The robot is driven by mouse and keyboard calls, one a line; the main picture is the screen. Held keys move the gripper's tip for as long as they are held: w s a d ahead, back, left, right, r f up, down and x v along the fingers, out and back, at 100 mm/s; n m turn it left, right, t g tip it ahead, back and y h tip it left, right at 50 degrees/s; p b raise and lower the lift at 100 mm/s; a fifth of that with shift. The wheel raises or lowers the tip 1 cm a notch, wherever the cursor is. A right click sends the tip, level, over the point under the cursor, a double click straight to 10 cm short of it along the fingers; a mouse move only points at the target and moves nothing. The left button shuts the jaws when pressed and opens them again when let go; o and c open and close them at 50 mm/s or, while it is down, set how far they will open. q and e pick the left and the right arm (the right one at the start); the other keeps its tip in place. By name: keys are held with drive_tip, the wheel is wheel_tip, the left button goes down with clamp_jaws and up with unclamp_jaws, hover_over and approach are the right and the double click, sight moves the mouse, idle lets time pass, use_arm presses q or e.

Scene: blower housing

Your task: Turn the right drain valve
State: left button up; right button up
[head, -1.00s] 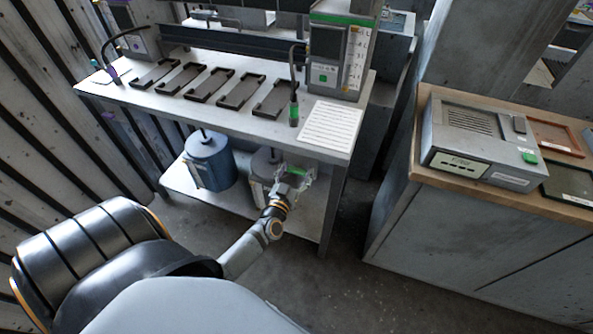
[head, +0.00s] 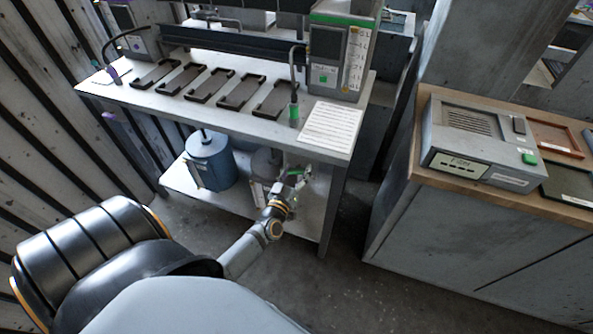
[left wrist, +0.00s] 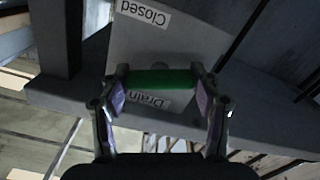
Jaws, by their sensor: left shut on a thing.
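The right drain valve has a green handle (head: 294,177), under the right end of the workbench, in front of a grey tank (head: 264,165). My left gripper (head: 297,175) is shut on this handle. In the left wrist view the green handle (left wrist: 160,82) lies level between the two fingers of my left gripper (left wrist: 159,88), one at each end. Behind it is a grey plate (left wrist: 190,40) with upside-down labels reading "Closed" and "Drain". The fingers partly hide the valve in the head view. My right gripper is not in view.
The workbench (head: 235,118) stands above, with several dark trays and a paper sheet (head: 330,124) on top. A blue tank (head: 210,160) stands on its lower shelf (head: 215,202), left of the gripper. A wooden-topped cabinet (head: 400,205) stands right, with open floor between.

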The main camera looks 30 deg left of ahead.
use_arm(q)
drive_tip(key=n, duration=0.5)
drive_tip(key=shift+f+n, duration=0.1)
drive_tip(key=shift+n, duration=0.2)
drive_tip(key=n+b, duration=0.1)
drive_tip(key=n, duration=0.4)
drive_tip(key=shift+a+f+n, duration=0.1)
drive_tip(key=shift+n, duration=0.2)
drive_tip(key=shift+n+b, duration=0.3)
drive_tip(key=o, duration=1.2)
drive_tip(key=shift+c, duration=0.2)
drive_tip(key=shift+s, duration=0.15)
drive_tip(key=v, duration=1.2)
